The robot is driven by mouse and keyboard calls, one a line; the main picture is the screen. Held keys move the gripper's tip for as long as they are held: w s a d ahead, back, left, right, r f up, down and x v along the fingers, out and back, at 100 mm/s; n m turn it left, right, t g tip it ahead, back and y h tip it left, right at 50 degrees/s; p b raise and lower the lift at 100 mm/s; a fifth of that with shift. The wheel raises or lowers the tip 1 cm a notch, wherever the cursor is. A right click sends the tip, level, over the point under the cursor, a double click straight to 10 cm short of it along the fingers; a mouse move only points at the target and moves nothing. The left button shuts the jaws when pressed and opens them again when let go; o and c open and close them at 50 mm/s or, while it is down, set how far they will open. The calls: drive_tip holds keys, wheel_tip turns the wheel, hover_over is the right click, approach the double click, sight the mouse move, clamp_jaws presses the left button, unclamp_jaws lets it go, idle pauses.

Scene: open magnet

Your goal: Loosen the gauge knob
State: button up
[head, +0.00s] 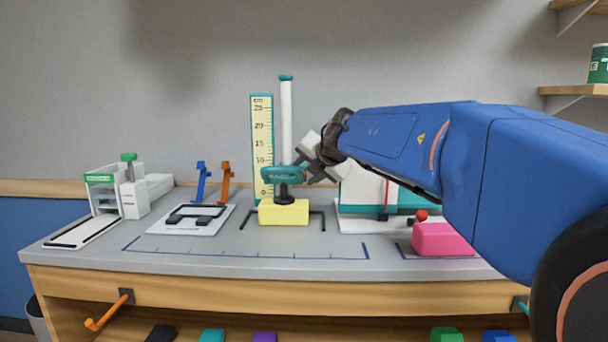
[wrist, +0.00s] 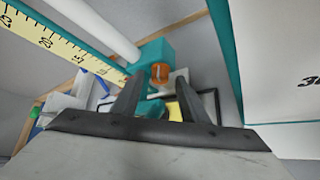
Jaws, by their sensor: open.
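The gauge has a yellow cm scale (head: 262,140), a white post (head: 286,120) and a teal carriage (head: 284,174) with a dark foot just above a yellow block (head: 284,213). An orange knob (wrist: 160,73), which looks like the gauge knob, sits on the teal carriage (wrist: 152,55) in the wrist view. My gripper (wrist: 158,88) is open, its dark fingers either side of the line to the knob; I cannot tell whether they touch it. In the head view my gripper (head: 304,168) is at the carriage's right side, and the knob cannot be made out there.
A teal and white device (head: 380,224) with a red ball stands behind a pink block (head: 441,239) at the right. Blue (head: 203,182) and orange (head: 225,181) upright pieces and a white machine (head: 125,190) stand left. The front desk strip is clear.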

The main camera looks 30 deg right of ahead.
drive_tip(key=v, duration=1.6)
drive_tip(key=shift+s+r, duration=0.2)
drive_tip(key=shift+a, duration=0.1)
